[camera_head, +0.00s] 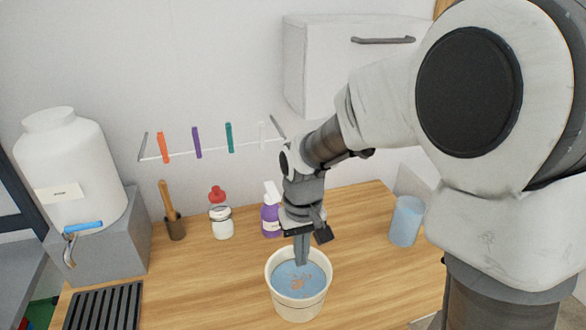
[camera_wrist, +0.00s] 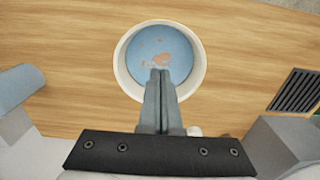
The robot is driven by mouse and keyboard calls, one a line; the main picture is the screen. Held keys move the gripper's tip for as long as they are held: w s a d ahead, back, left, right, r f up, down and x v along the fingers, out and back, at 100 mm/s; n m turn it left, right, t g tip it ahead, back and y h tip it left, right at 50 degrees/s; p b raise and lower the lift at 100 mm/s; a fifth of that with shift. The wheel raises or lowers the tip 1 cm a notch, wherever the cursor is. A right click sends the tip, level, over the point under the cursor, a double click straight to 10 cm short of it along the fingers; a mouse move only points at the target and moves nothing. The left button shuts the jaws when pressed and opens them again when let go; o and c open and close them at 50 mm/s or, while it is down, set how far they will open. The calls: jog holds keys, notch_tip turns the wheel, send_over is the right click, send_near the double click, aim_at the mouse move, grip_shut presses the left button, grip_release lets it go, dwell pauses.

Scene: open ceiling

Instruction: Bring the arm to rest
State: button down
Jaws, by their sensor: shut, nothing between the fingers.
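My gripper (camera_head: 302,262) is at the end of my arm, which reaches in from the right and bends down over the counter. Its fingers are closed together and hold nothing. They point down over a cream bucket (camera_head: 297,312) with blue contents (camera_head: 288,278) and some brownish bits. In the wrist view the fingertips (camera_wrist: 160,72) overlap the lower part of the bucket (camera_wrist: 124,76) opening. I cannot tell whether the tips touch the blue contents.
A purple spray bottle (camera_head: 270,218), a white jar with a red top (camera_head: 221,222) and a brown holder (camera_head: 175,226) stand behind. A blue cup (camera_head: 406,222) is right. A white dispenser (camera_head: 75,175) and dark rack (camera_head: 104,308) are left. A cabinet (camera_head: 345,70) hangs above.

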jog(key=s+d+r+m+t, duration=0.3)
jog(key=s+d+r+t, duration=0.2)
jog(key=s+d+r, duration=0.6)
jog(key=s+r, duration=0.3)
jog(key=s, duration=0.1)
jog(key=shift+r+t, duration=0.3)
